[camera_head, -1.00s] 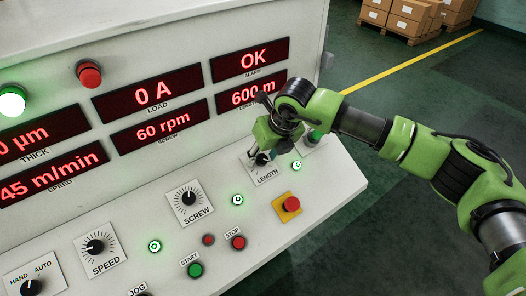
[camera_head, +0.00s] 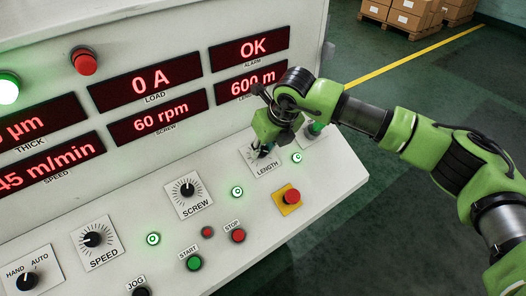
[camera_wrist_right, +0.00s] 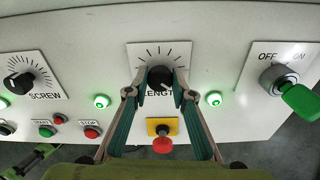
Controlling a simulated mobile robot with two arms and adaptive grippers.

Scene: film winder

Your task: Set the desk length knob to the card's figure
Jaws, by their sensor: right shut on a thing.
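The length knob (camera_wrist_right: 160,78) is a black dial on a white plate with tick marks, labelled LENGTH, on the sloped desk. My right gripper (camera_wrist_right: 160,92) is shut on it, with a finger on each side. The length display (camera_head: 251,84) reads 600 m, partly covered by my arm. No card with a figure shows in these frames.
The screw knob (camera_head: 187,190) and speed knob (camera_head: 92,239) lie left along the desk. A red mushroom button on a yellow plate (camera_head: 288,199) sits just in front. A green-handled OFF/ON switch (camera_wrist_right: 298,98) is to the right in the wrist view.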

